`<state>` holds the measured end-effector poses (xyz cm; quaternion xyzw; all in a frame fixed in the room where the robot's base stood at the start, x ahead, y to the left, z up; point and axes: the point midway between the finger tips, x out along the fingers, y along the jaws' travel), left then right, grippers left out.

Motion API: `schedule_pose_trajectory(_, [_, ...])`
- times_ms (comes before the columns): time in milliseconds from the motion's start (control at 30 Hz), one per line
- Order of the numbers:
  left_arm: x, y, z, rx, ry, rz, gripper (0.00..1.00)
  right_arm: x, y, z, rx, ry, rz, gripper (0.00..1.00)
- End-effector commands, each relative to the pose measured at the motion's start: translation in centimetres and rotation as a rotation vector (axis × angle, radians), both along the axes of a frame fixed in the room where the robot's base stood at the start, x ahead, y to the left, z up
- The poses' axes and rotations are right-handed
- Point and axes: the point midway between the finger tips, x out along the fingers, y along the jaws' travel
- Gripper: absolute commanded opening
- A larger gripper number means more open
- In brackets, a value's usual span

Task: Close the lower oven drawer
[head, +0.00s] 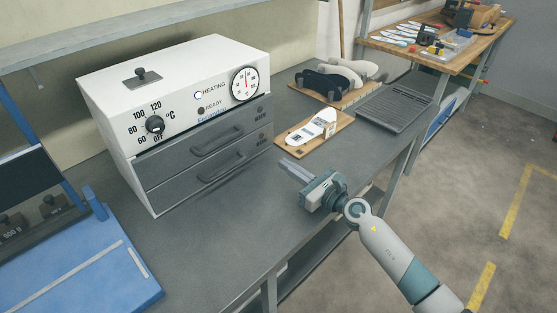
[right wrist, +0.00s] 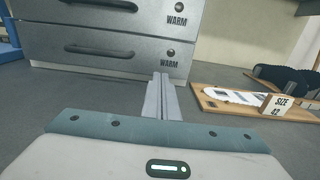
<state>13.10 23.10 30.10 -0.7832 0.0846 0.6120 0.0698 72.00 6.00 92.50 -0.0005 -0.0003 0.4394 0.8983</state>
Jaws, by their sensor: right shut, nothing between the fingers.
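The white oven (head: 180,85) stands on the grey bench at the left of the head view. Its lower drawer (head: 165,196) is the lower dark grey front with a bar handle (head: 222,166). The upper drawer (head: 170,160) sits above it. Both fronts look about flush with each other and the oven body. The lower drawer also shows in the right wrist view (right wrist: 120,63). My right gripper (head: 284,163) is shut and empty, in front of the oven's right end and apart from the drawer; its fingers (right wrist: 161,100) point toward the oven. My left gripper is not in view.
Right of the oven lie a wooden board with a white insole (head: 311,129), a stand with dark and white forms (head: 335,85), and a grey tray (head: 395,108). A blue device (head: 85,270) is at lower left. The bench before the oven is clear.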

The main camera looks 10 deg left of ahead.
Motion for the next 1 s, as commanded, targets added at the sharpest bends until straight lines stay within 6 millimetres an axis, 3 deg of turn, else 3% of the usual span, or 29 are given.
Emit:
schedule_pose_trajectory(300, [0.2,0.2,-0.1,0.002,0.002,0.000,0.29,-2.0,-2.5,0.0,0.000,0.000,0.000,0.00])
schedule_pose_trajectory(1000, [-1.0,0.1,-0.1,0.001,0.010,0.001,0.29,-2.4,-2.8,0.3,0.044,0.021,-0.017,0.00])
